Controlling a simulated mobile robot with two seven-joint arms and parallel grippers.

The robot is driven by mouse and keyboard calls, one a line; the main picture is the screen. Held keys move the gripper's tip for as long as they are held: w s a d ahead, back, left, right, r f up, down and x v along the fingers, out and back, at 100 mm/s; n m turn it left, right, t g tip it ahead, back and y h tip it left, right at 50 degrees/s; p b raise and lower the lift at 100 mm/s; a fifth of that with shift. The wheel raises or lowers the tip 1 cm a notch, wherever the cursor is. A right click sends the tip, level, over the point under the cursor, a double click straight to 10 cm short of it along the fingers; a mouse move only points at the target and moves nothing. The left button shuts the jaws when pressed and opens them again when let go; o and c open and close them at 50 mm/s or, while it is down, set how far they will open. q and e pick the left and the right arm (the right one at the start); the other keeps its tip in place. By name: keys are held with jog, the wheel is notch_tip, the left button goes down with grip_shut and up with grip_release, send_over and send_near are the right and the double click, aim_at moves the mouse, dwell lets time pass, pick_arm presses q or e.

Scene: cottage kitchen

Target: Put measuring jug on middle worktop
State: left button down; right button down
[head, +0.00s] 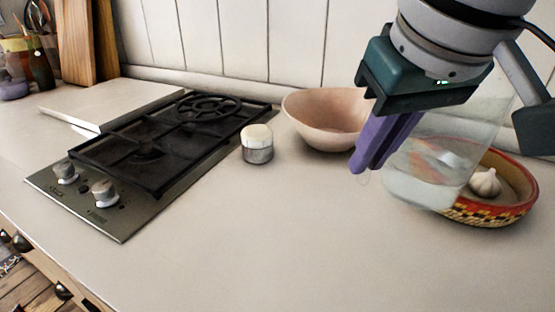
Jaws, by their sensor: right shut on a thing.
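The measuring jug (428,182) is clear and see-through, at the right of the head view. It is slightly tilted and appears to be above the worktop, in front of a patterned dish. My right gripper (366,160), with purple fingers, comes from the upper right and is shut on the jug; the exact grip is partly hidden. The pale worktop (250,235) stretches across the view. My left gripper is not in view.
A gas hob (150,150) lies at the left. A small lidded jar (258,146) stands beside it, with a pinkish bowl (310,115) behind. Garlic (485,183) sits in a red-yellow dish (515,213) at the right. The front middle of the worktop is clear.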

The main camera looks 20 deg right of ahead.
jog(key=shift+f+b, duration=0.7)
jog(key=shift+f, duration=2.85)
jog(key=c, duration=0.9)
grip_release()
jog(key=shift+f, duration=0.15)
